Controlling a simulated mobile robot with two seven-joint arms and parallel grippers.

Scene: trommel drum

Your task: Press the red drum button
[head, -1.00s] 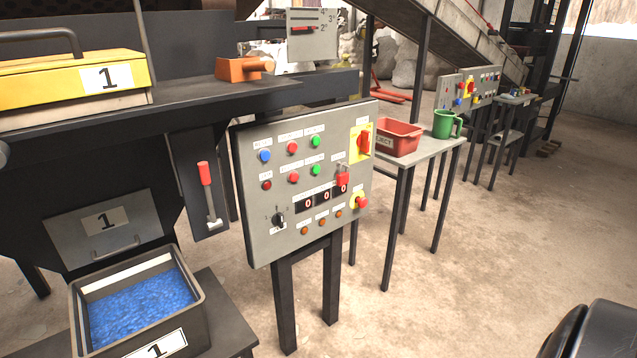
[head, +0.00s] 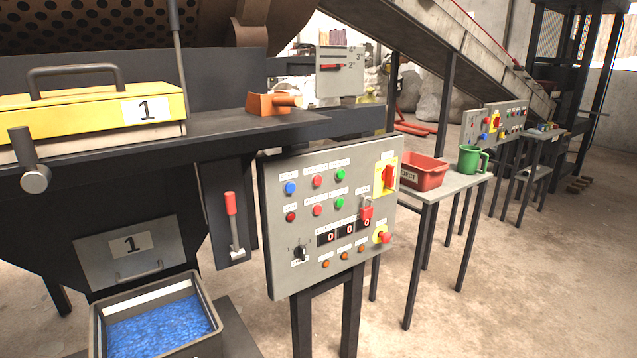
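The grey control panel (head: 277,255) stands on dark legs in the middle of the head view. It has two middle-column red buttons, an upper one (head: 317,181) and a lower one (head: 317,210), each with a green button to its right. A darker red round piece (head: 291,216) sits left of the lower one, under a blue button (head: 290,188). The small labels are too blurred to tell which red button is the drum's. Neither of my grippers is in view, and nothing touches the panel.
A red padlock (head: 366,212), a red switch on yellow (head: 388,177) and a red mushroom button (head: 384,238) are on the panel's right side. A red-handled lever (head: 231,205) is left of it. A table (head: 446,186) with a red bin (head: 424,176) stands right.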

